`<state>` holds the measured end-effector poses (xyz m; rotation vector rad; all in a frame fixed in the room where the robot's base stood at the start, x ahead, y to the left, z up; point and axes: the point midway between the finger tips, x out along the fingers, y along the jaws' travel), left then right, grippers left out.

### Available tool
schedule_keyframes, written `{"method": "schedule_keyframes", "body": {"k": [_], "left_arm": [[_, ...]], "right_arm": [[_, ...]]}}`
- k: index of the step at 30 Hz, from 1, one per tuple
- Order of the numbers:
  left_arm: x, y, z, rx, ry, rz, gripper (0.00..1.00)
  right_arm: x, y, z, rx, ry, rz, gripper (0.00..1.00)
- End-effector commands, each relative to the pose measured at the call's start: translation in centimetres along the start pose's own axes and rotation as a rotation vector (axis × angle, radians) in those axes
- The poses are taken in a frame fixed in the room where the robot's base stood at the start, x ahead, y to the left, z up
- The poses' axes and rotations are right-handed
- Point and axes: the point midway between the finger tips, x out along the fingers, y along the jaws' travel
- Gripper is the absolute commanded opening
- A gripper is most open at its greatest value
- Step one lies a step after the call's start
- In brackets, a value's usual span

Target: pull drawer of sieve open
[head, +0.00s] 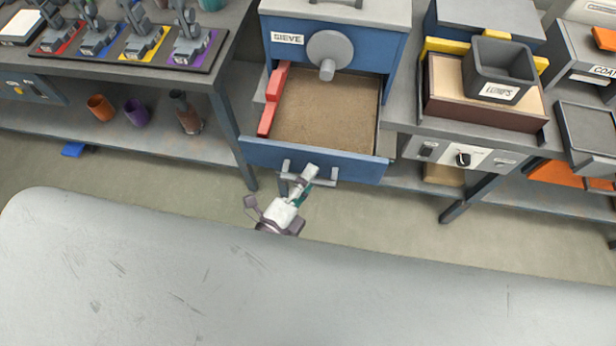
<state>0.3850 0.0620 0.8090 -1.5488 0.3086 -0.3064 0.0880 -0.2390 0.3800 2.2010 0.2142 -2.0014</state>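The blue sieve cabinet (289,39) stands on the bench at top centre, with a label and a grey round knob on its front. Its drawer (235,152) is pulled out toward me and shows a bed of brown sand (325,110). A grey bar handle (322,183) sits on the drawer's blue front. My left gripper (305,177) is at the left part of this handle, its fingers touching or overlapping it. The fingertips are too small and partly hidden to tell whether they are closed on the bar. My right gripper is not in view.
Red blocks (268,115) lie along the drawer's left side. A grey lumps bin (505,68) stands to the right, above a control panel (463,156). Tools on coloured mats (130,45) are at upper left, with cups (100,107) on the shelf below. Floor shows in front of the bench.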

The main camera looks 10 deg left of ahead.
Motion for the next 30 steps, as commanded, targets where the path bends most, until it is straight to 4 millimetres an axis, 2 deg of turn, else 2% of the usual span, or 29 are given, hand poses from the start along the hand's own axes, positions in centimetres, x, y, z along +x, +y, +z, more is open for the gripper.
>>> {"method": "schedule_keyframes", "body": {"k": [5, 8, 11, 21, 25, 30], "left_arm": [[-0.1, 0.0, 0.0, 0.000, 0.000, 0.000, 0.40], [-0.8, 0.1, 0.0, -0.001, 0.000, 0.002, 0.40], [-2.4, 0.1, 0.0, -0.001, -0.001, 0.004, 0.40], [-9.4, 0.1, 0.0, 0.000, 0.000, 0.003, 0.40], [-11.1, 0.1, 0.0, 0.000, 0.000, 0.003, 0.40], [-12.0, 0.0, 0.0, 0.000, 0.000, 0.000, 0.40]], "right_arm": [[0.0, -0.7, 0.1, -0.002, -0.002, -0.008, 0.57], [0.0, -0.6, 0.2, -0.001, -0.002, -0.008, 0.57], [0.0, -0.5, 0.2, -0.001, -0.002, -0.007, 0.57], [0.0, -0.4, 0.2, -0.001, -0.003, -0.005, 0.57], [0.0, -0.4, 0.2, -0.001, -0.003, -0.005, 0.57], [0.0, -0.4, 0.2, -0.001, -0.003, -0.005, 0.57]]}}
